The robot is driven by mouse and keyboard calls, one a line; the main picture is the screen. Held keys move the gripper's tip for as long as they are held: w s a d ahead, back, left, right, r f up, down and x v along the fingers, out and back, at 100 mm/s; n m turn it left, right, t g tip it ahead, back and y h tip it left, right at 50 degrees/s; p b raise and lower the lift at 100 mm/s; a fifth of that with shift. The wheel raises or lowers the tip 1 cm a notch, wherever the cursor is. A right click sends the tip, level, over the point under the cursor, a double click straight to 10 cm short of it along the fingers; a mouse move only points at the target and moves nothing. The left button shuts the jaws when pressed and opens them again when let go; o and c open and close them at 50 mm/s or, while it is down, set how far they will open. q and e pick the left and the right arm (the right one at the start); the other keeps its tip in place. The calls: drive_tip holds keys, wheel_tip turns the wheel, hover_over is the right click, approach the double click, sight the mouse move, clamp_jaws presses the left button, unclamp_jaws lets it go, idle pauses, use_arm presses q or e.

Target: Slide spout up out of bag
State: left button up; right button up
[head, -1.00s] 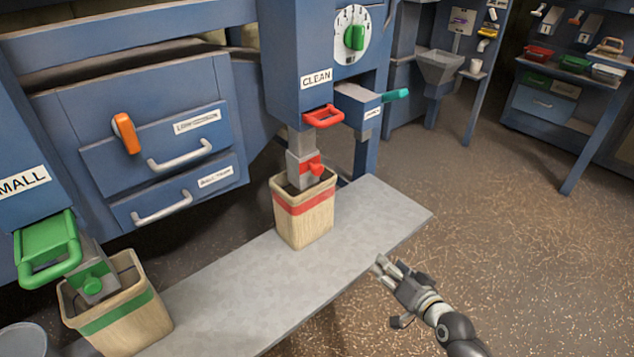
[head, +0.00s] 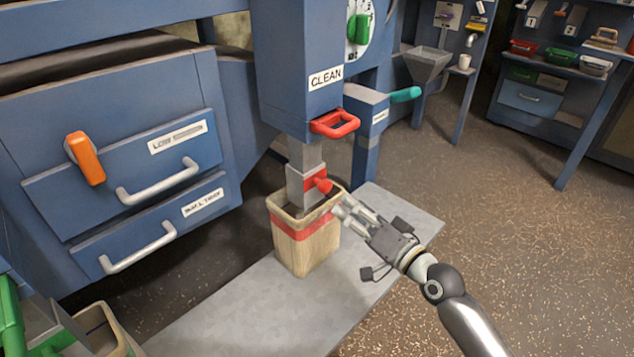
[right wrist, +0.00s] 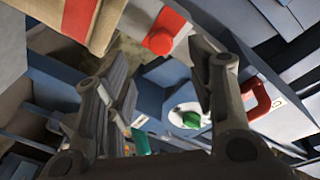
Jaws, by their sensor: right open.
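The grey spout (head: 304,180) hangs under the CLEAN box, and its lower end is inside the mouth of a tan bag with a red band (head: 306,243). A red knob (head: 319,182) sticks out of the spout's right side. My right gripper (head: 343,207) is open, with its fingertips close to the knob at the bag's right rim. In the right wrist view the red knob (right wrist: 161,40) shows beyond the fingers, at the top between them. It is not gripped. Whether a finger touches the bag is unclear. My left gripper is out of view.
The bag stands on a grey bench (head: 225,310). Above the spout is a red handle (head: 335,123), with a teal handle (head: 405,94) to its right. A green-handled spout and another bag (head: 100,330) are at lower left. Floor at right is clear.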

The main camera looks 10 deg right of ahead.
sight(327, 189)
drive_tip(key=b+x, duration=0.1)
drive_tip(key=x, duration=0.6)
drive_tip(key=shift+x, duration=0.95)
drive_tip(key=shift+w+a, duration=0.2)
drive_tip(key=shift+w, duration=0.2)
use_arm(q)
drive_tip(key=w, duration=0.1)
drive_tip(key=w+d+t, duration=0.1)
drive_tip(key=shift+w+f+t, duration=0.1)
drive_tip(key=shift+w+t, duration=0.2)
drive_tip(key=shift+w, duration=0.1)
use_arm(e)
clamp_jaws()
